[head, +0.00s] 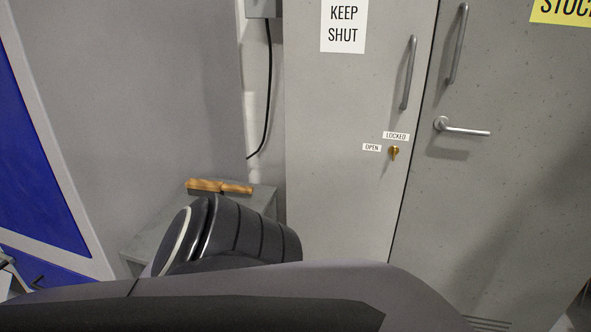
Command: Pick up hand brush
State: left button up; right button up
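The hand brush (220,186) lies on top of a low grey stand (153,234) beside the wall in the head view. Large dark links of my own arm fill the bottom of the view and cover the stand's front and right part. The brush itself is clear of the arm in the picture. Neither of my grippers can be made out in this view.
Tall grey cabinet doors (340,150) with handles stand to the right of the stand, marked "KEEP SHUT". A brass key-like knob (394,152) and a lever handle (462,128) stick out. A black cable (268,90) hangs behind the stand. A blue panel (35,150) is at left.

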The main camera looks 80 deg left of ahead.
aim_at(195, 187)
jog(key=i+u, duration=0.2)
jog(key=u, duration=0.15)
jog(key=i+u, duration=0.45)
jog(key=u, duration=0.3)
